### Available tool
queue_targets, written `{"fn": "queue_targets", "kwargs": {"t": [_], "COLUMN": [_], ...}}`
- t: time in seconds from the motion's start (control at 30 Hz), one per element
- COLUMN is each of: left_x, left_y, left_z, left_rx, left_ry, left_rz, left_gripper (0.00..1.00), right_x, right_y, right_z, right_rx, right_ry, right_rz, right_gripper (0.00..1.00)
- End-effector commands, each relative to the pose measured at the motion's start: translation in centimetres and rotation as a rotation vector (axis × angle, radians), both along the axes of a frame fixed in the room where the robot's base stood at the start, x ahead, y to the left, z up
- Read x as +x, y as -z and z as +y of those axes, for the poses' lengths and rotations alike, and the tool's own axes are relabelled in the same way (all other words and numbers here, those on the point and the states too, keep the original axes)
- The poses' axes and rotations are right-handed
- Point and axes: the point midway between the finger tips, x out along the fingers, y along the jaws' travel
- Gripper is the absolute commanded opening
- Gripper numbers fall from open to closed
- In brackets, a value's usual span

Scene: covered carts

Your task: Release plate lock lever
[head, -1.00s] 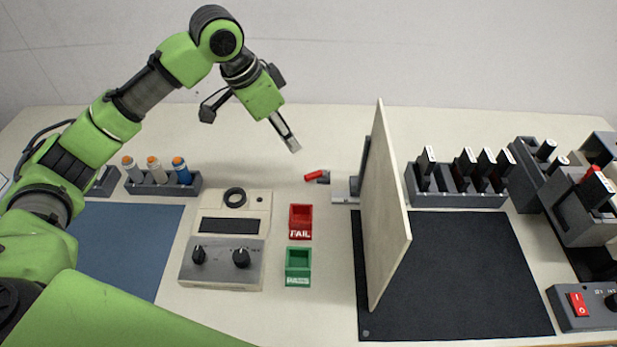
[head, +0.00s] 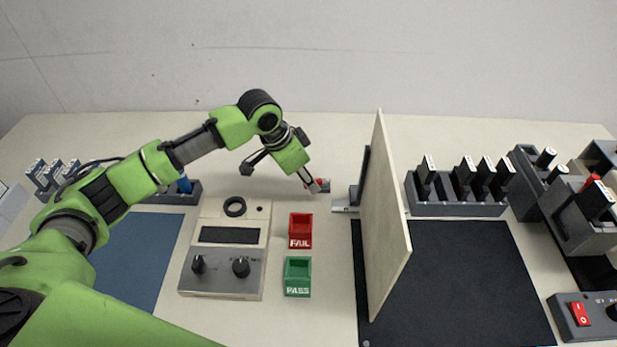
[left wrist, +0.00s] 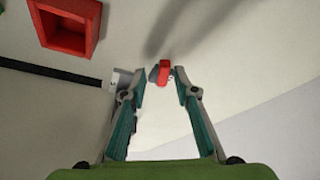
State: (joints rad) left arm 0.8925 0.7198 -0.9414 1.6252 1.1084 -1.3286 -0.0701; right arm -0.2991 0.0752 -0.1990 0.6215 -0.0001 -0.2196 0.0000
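The lock lever (head: 321,183) has a red handle on a small grey mount, left of the upright pale plate (head: 390,225). My left gripper (head: 313,186) reaches down over it, and its fingers hide part of the handle in the head view. In the left wrist view the red handle (left wrist: 165,69) shows at the gap between the fingertips of my left gripper (left wrist: 160,74). The two fingers are apart, one on each side of it, with no clear contact. My right gripper is not in view.
A red FAIL bin (head: 301,230) and a green PASS bin (head: 297,277) stand in front of the lever. A control box (head: 222,262) is to their left. A dark mat (head: 465,270) and a grey rack (head: 455,208) lie right of the plate.

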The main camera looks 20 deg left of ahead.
Motion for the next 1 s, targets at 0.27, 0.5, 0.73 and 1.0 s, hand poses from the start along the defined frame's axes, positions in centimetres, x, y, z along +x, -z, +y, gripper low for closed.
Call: {"fn": "queue_targets", "kwargs": {"t": [0.27, 0.5, 0.73, 1.0], "left_x": [0.2, 0.2, 0.2, 0.7], "left_y": [0.8, 0.8, 0.7, 0.5], "left_z": [-0.3, -0.2, -0.2, 0.1], "left_rx": [0.000, 0.000, -0.001, -0.001], "left_ry": [0.000, 0.000, 0.006, 0.127], "left_rz": [0.000, 0.000, 0.001, 0.003], "left_gripper": [0.28, 0.00, 0.00, 0.00], "right_x": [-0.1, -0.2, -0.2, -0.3], "right_y": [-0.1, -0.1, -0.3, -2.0], "right_z": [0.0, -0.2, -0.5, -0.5], "right_rx": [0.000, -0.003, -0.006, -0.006], "right_ry": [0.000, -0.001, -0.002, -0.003], "right_rz": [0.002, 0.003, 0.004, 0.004], "right_gripper": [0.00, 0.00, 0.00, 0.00]}}
